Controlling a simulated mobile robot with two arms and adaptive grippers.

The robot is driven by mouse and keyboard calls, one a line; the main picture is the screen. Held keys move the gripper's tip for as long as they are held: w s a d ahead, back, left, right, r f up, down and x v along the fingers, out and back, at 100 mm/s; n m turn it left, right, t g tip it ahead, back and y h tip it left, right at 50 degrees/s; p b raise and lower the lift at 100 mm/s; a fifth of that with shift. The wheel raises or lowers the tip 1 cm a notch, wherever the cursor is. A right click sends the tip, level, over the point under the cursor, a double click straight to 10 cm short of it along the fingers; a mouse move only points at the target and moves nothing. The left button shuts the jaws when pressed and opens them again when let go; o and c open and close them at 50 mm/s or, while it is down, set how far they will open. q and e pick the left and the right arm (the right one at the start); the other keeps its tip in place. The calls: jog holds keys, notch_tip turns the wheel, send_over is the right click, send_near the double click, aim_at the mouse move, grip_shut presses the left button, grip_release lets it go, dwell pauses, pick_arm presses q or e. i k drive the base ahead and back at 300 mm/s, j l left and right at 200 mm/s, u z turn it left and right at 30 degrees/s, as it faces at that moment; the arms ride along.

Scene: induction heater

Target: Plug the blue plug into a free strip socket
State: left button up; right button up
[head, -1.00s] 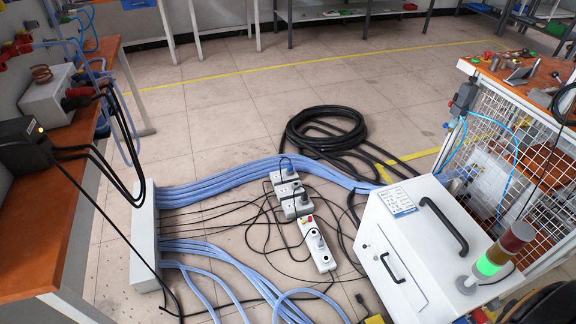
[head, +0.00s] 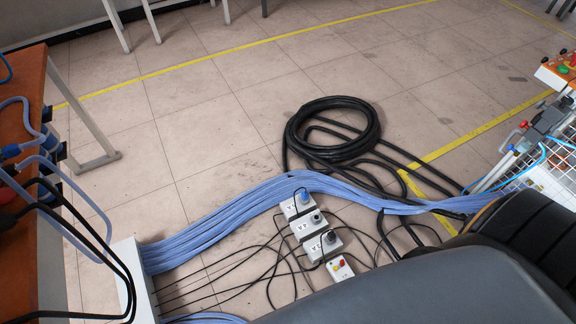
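A power strip (head: 313,227) of pale grey sections lies on the floor in the middle of the head view. A small blue plug-like piece (head: 304,197) is at its far end; I cannot tell whether it is fully seated. A grey plug (head: 316,218) and a dark plug (head: 330,237) stand on the middle sections. The near end (head: 340,268) shows a red and a yellow button. The strip's nearest part and any free sockets there are hidden or too small to tell. Neither gripper is in view.
Blue hoses (head: 230,221) cross the floor beside the strip's far end. A black cable coil (head: 333,128) lies beyond. An orange-topped bench (head: 22,170) is at left, a wire-mesh stand (head: 556,180) at right. A large dark grey part of mine covers the lower right. Open floor lies behind.

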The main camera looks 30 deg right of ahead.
aim_at(304, 196)
jog(key=i+z, duration=0.1)
jog(key=i, duration=0.7)
jog(key=i+j, duration=0.1)
jog(key=i, duration=0.65)
jog(key=i+j+z, duration=0.15)
jog(key=i, duration=0.65)
jog(key=i+l+z, duration=0.15)
jog(key=i+z, duration=0.3)
jog(key=i, duration=0.3)
jog(key=i+j+z, duration=0.15)
jog(key=i+z, duration=0.25)
jog(key=i, duration=0.3)
jog(key=z, duration=4.25)
